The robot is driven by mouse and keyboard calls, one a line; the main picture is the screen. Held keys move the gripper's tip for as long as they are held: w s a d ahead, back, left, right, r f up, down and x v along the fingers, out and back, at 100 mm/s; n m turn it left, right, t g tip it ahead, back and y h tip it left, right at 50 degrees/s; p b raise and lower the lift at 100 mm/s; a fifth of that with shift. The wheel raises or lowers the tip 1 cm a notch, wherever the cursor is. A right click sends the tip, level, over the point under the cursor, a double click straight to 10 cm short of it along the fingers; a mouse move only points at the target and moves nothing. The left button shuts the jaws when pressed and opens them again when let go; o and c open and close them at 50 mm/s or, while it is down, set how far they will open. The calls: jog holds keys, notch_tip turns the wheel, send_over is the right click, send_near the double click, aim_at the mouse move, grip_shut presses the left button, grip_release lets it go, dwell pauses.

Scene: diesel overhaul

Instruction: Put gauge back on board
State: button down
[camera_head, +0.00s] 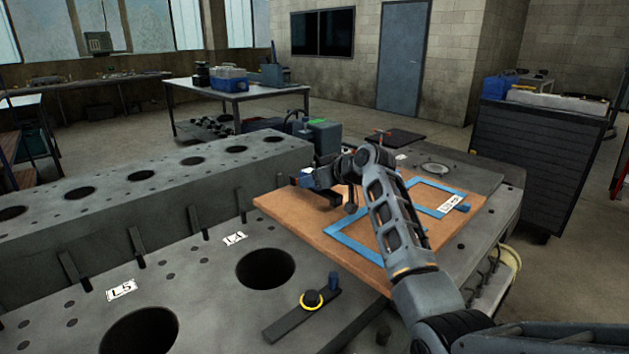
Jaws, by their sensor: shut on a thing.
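The board (285,210) is a flat brown panel with blue outlines and a white label, lying on the right end of the grey engine block. My gripper (325,184) is over the far left part of the board, partly hidden by my arm. It is shut on a small dark thing (350,208) with a stubby lower end. I cannot tell for sure that this is the gauge, or whether it touches the board. A dark bar (290,318) with a yellow-ringed round knob and a small blue-tipped post lies on the block top in front of the board.
Large round bores (265,269) open in the block top left of the bar. A raised grey block (150,185) with several holes runs along the left. A dark green box (323,136) stands behind the gripper. A dark cabinet (535,150) stands at the right.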

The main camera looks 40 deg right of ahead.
jog(key=shift+f, duration=0.45)
jog(key=shift+f, duration=0.15)
jog(key=shift+c, duration=2.4)
grip_release()
jog(key=shift+s+r, duration=0.15)
jog(key=shift+r, duration=0.05)
jog(key=b+v, duration=0.1)
jog(key=v, duration=1)
jog(key=shift+s, duration=0.35)
jog(key=shift+r, duration=0.15)
